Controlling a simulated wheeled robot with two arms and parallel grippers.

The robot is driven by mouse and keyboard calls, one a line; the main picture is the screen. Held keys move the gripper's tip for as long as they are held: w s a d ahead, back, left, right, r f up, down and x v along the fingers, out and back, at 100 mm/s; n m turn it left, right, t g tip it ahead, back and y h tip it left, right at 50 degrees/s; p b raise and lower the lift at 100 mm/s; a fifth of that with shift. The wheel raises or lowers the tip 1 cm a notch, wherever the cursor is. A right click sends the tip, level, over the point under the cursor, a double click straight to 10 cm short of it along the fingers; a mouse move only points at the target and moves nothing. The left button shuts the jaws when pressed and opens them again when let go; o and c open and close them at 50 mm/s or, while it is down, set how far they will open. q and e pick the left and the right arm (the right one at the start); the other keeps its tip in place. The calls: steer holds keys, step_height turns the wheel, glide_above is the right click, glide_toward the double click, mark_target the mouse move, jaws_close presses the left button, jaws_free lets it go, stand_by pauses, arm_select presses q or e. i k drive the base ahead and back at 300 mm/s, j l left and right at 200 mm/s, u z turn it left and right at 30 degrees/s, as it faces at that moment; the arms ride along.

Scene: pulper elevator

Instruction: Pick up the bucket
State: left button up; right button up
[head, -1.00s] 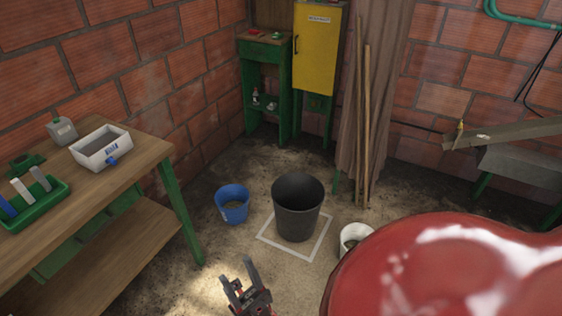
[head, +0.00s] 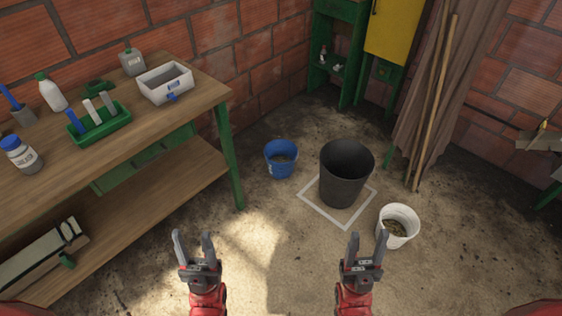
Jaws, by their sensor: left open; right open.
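A blue bucket (head: 280,158) stands upright on the floor near the bench leg. A larger black bucket (head: 345,175) stands upright inside a white square outline (head: 310,200) on the floor. A white bucket (head: 397,226) with brownish contents stands at its right front. Which bucket the task means, I cannot tell. My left gripper (head: 194,246) is open and empty, pointing forward, in front of and left of the blue bucket. My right gripper (head: 364,248) is open and empty, in front of the black bucket and left of the white one. Neither gripper touches a bucket.
A wooden workbench (head: 190,107) with green legs fills the left, bearing a grey bin (head: 166,84), a green tray (head: 99,124) and bottles. A green stand, a yellow cabinet (head: 397,28) and leaning poles (head: 434,105) stand behind. The floor before the buckets is clear.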

mark_target(280, 155)
steer(key=i+l+u, duration=0.45)
steer(key=i+l, duration=0.2)
steer(key=i, duration=0.35)
steer(key=i+l+u, duration=0.45)
steer(key=i+l, duration=0.45)
steer(key=l, duration=0.05)
